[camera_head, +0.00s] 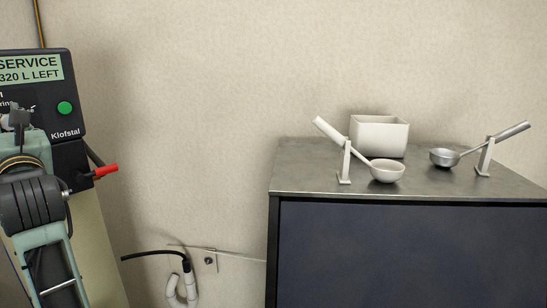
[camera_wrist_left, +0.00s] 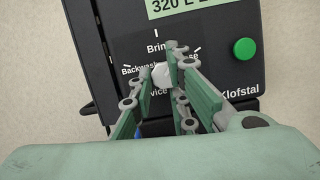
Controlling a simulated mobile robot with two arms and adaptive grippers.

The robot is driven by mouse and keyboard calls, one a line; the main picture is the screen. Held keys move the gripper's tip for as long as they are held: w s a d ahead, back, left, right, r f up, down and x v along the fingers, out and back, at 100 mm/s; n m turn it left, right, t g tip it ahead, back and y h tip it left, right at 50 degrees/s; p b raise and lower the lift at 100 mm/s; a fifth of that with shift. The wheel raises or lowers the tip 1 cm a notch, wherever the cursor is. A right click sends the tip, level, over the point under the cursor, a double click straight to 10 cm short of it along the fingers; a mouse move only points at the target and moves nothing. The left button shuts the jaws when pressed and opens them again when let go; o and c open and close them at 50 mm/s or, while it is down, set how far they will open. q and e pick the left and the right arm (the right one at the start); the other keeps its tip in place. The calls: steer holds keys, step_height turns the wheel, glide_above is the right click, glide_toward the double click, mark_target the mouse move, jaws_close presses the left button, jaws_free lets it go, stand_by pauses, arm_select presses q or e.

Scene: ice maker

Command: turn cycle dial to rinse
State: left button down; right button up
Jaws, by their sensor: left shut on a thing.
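The cycle dial (camera_wrist_left: 161,75) is a pale knob on a black control panel (camera_wrist_left: 118,45), seen in the left wrist view. Labels around it read in part Brine at the top, Backwash at the left, "se" at the right and "vice" below. My left gripper (camera_wrist_left: 159,78) is shut on the dial, with fingers on both sides of it. The fingers hide part of the knob and lettering, so I cannot tell where it points. In the head view my left gripper (camera_head: 18,118) is in front of the panel and covers the dial. My right gripper is not in view.
The panel has a green button (camera_head: 64,108) and a display (camera_head: 30,69) reading "SERVICE 320 L LEFT". A red-handled valve (camera_head: 104,171) sticks out below it. A cabinet (camera_head: 400,250) at the right carries a white bin (camera_head: 380,137) and two scoops on stands.

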arm_select(q)
steer(key=shift+d+r+m+t+p, duration=0.25)
steer(key=shift+r+m+p, duration=0.2)
steer(key=shift+m, duration=0.25)
steer(key=shift+a+r+m+t+h+p, duration=0.1)
steer(key=shift+m+t+h+p, duration=0.35)
steer(key=shift+m+h+p, duration=0.85)
steer(key=shift+m+y+p, duration=0.4)
steer(key=shift+m+p, duration=0.05)
steer(key=shift+m, duration=0.05)
steer(key=shift+m+p, duration=0.4)
steer(key=shift+p, duration=0.1)
steer(key=c, duration=1.9)
jaws_free()
steer(key=shift+o, duration=1.3)
steer(key=shift+w, duration=0.25)
steer(key=s+d, duration=0.4)
steer(key=shift+d+f+p, duration=0.3)
steer(key=shift+d+p, duration=0.05)
steer(key=shift+p, duration=0.05)
